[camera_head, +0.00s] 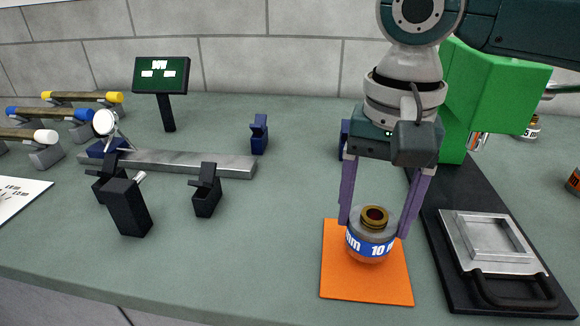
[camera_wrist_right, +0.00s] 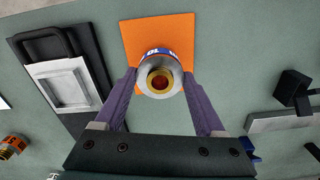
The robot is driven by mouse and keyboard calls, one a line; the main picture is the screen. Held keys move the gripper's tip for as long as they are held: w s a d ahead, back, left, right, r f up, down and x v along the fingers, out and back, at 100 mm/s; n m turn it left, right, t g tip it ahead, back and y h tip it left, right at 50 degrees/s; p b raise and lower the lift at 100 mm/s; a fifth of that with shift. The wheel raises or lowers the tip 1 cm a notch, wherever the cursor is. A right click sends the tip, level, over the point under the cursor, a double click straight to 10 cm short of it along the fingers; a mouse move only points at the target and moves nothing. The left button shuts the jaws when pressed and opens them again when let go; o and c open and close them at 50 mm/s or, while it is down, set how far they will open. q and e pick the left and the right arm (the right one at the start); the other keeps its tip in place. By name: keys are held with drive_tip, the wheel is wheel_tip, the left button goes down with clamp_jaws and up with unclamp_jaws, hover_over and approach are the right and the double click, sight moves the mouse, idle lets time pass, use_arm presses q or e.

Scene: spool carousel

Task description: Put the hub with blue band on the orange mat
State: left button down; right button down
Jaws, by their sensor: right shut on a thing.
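The hub with blue band (camera_head: 371,247) is a grey cylinder with a brass-coloured bore and white lettering on its blue band. It is upright over the orange mat (camera_head: 340,284), at or very near its surface; I cannot tell if it touches. My right gripper (camera_head: 378,226) comes down from above and is shut on the hub, one purple finger on each side. In the right wrist view the hub (camera_wrist_right: 158,75) sits between the fingertips, with the orange mat (camera_wrist_right: 158,30) behind it. My left gripper is not in view.
Right of the mat is a black base with a metal frame and black handle (camera_head: 492,243). A green block (camera_head: 490,90) stands behind it. Left are a metal rail (camera_head: 190,163), black blocks (camera_head: 128,208), a small display (camera_head: 161,75) and coloured rods.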

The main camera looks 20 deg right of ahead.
drive_tip(key=shift+f, duration=0.95)
drive_tip(key=shift+f, duration=0.1)
unclamp_jaws()
